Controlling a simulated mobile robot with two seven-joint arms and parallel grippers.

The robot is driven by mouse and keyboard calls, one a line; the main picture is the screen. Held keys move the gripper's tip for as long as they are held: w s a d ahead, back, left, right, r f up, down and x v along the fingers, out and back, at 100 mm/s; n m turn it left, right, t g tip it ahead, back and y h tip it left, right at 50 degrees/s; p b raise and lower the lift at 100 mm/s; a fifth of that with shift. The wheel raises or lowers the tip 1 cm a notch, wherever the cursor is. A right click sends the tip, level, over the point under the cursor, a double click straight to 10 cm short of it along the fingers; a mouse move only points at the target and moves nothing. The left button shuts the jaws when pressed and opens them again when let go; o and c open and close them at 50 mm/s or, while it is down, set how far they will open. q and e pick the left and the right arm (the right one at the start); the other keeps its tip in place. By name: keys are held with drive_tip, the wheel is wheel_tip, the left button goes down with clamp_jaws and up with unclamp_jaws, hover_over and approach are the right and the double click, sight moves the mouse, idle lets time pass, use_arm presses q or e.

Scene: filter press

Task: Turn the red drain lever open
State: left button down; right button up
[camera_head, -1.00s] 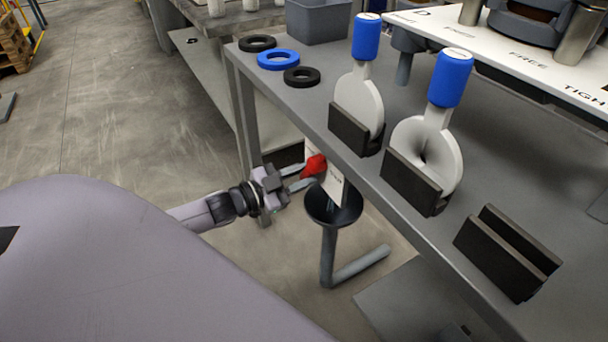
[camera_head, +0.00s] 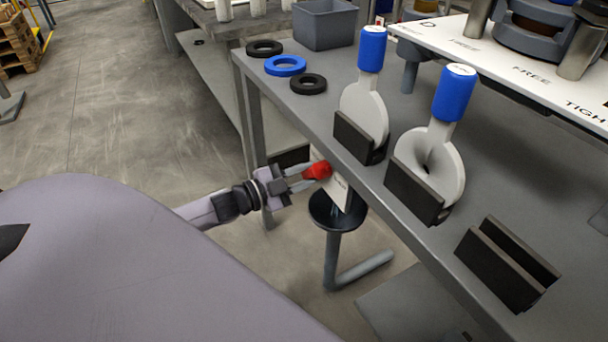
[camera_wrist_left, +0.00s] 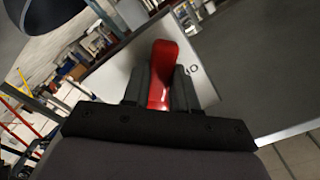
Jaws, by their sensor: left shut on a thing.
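The red drain lever (camera_head: 318,171) shows in the head view below the table's left edge, in front of a white plate (camera_head: 333,188). My left gripper (camera_head: 304,178) is shut on the lever there. In the left wrist view the lever (camera_wrist_left: 162,75) stands between the two dark fingers (camera_wrist_left: 160,92) of the left gripper, with the white plate (camera_wrist_left: 205,92) behind it. Letters on that plate are only partly readable. A dark funnel (camera_head: 337,210) on a grey pipe sits below the plate. My right gripper is not in view.
The grey table (camera_head: 285,115) carries black and blue rings (camera_head: 285,65), blue-handled paddles (camera_head: 371,48) in dark slotted holders, and an empty holder (camera_head: 505,265). A grey bin (camera_head: 325,25) stands at the back. Floor at the left is open.

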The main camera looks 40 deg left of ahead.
use_arm(q)
drive_tip(key=c, duration=0.9)
unclamp_jaws()
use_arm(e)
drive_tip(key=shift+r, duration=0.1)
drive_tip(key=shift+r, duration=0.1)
use_arm(q)
drive_tip(key=shift+s+a, duration=0.25)
drive_tip(key=shift+s, duration=0.3)
drive_tip(key=shift+p+v, duration=0.8)
drive_tip(key=shift+v, duration=2.15)
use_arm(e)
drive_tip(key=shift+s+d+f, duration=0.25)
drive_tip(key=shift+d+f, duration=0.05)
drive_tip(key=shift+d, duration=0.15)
